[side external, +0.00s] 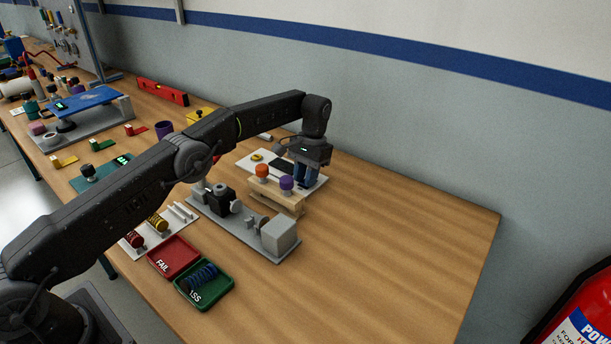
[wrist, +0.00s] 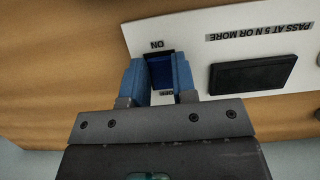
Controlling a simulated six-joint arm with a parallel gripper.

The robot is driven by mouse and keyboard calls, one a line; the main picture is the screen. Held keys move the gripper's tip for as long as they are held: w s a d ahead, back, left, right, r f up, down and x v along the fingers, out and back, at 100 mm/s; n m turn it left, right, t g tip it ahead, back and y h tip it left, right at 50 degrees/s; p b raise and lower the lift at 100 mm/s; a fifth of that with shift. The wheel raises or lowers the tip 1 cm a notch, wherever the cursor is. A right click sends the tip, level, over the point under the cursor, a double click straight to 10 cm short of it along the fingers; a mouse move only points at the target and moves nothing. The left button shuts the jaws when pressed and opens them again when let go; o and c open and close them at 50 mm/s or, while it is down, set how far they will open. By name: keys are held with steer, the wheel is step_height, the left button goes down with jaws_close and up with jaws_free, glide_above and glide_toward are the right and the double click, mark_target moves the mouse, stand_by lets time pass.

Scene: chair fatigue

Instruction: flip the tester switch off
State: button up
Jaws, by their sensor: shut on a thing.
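The tester switch (wrist: 160,72) is a blue rocker in a dark frame on a white panel (wrist: 210,28), with ON and OFF labels that read upside down in the wrist view. My gripper (wrist: 158,82) has its two blue fingers on either side of the switch, shut on it. The lower part of the switch and the OFF label are partly hidden by the gripper. In the side external view my gripper (side external: 305,172) points down at the right end of the white panel (side external: 262,154), and its body hides the switch there.
A dark display (wrist: 252,73) sits beside the switch. A wooden stand with orange (side external: 262,170) and purple (side external: 286,183) knobs stands close in front. A grey test rig (side external: 280,235), red FAIL tray (side external: 172,256) and green PASS tray (side external: 204,286) are nearer. The table's right side is clear.

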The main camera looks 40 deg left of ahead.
mark_target(303, 183)
steer(key=o, duration=0.9)
steer(key=shift+t, duration=0.4)
steer(key=shift+s+t, duration=0.15)
steer(key=shift+t, duration=0.15)
steer(key=shift+s+t, duration=0.25)
steer(key=shift+t, duration=0.55)
step_height(303, 183, up, 14)
steer(key=shift+s+a+r+t, duration=0.1)
steer(key=shift+s+r+t, duration=0.35)
steer(key=shift+s+r, duration=1.95)
steer(key=shift+s+a+r+t, duration=0.1)
steer(key=shift+s+r+t, duration=0.4)
steer(key=shift+s+r, duration=1.9)
steer(key=shift+s+r+t, duration=0.45)
steer(key=shift+s+r, duration=0.5)
steer(key=shift+s, duration=2.9)
